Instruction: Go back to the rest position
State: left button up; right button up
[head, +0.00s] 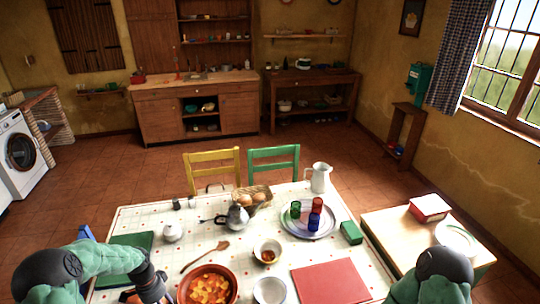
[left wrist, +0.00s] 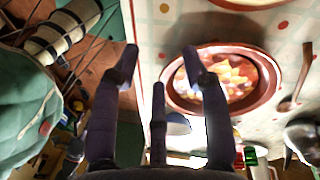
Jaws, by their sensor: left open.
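My left gripper (left wrist: 160,62) is open and empty in the left wrist view, its dark fingers spread apart beside the red-rimmed bowl of cut food (left wrist: 225,80). In the head view my left arm comes in at the lower left, with its wrist by the table's front left edge; its fingertips are hard to make out there. The same bowl (head: 208,287) stands on the table at the bottom of the head view, just right of that wrist. My right arm shows at the lower right, but its gripper is out of view.
The dotted-cloth table (head: 150,216) holds a wooden spoon (head: 205,257), a teapot (head: 238,217), a tray with coloured cups (head: 300,232), a white pitcher (head: 320,178) and a red book (head: 331,283). A side table (head: 385,222) stands at right. Yellow (head: 212,156) and green (head: 274,153) chairs stand behind.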

pick_arm(q)
jog(key=s+d+f+n, duration=0.1)
jog(key=d+f, duration=0.1)
jog(key=d, duration=0.4)
jog(key=d+f+n+h, duration=0.1)
jog(key=d+f, duration=0.2)
jog(key=d, duration=0.3)
jog(key=s+d+f+n, duration=0.1)
jog(key=d+f+n, duration=0.1)
jog(key=d, duration=0.3)
jog(key=shift+s+d+f+t+h, duration=0.3)
jog(key=shift+d+f+t+h, duration=0.1)
jog(key=shift+f, duration=0.2)
jog(key=s+d+f+n, duration=0.2)
jog(key=s+d+n, duration=0.5)
jog(key=s+d, duration=0.5)
notch_tip(320, 180, down, 8)
jog(key=b, duration=0.8)
jog(key=shift+w+t, duration=0.15)
jog(key=shift+t, duration=0.25)
pick_arm(e)
notch_tip(320, 180, down, 8)
jog(key=shift+w+f, duration=0.2)
jog(key=shift+w, duration=0.2)
